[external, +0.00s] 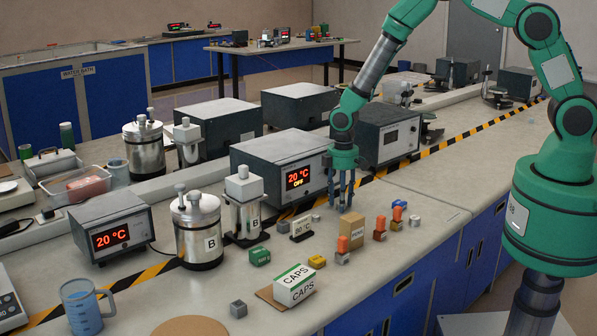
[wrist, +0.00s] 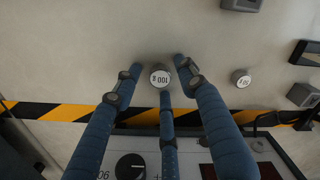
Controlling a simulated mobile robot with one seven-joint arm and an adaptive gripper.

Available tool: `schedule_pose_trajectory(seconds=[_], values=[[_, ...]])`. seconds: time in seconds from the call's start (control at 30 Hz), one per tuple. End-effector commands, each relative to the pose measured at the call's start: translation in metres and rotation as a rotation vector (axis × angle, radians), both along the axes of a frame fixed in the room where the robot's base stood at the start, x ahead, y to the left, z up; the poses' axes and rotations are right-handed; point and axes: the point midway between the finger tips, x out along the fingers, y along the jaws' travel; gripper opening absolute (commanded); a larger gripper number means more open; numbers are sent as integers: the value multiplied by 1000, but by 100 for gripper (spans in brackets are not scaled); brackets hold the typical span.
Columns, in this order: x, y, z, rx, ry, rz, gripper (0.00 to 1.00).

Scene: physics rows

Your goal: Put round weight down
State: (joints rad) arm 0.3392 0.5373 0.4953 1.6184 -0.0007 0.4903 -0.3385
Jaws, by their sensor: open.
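My gripper (external: 343,203) points down at the bench in front of a dark grey 20 °C controller. In the wrist view, my gripper (wrist: 160,85) has three blue fingers spread apart. A small round metal weight marked 100 g (wrist: 160,77) is among the fingertips, its marked top facing the camera. It seems to stand upright on the bench, with no finger clearly pressing on it. In the external view I cannot make it out behind the fingers. A smaller round weight (wrist: 241,78) stands apart to the right in the wrist view.
The dark grey controller (external: 272,166) stands close to my gripper, behind the black-and-yellow tape (external: 462,138). A cardboard box (external: 351,233) and orange-topped blocks (external: 380,222) stand near in front. A CAPS box (external: 295,284) and steel vessel B (external: 198,232) stand left.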

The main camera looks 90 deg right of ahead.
Motion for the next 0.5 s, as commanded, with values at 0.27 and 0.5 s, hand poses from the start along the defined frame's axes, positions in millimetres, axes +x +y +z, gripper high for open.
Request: schedule_pose_trajectory(seconds=[0.27,0.5], values=[[1,0,26,-1,-2,0,41],[2,-1,65,-2,-4,0,41]])
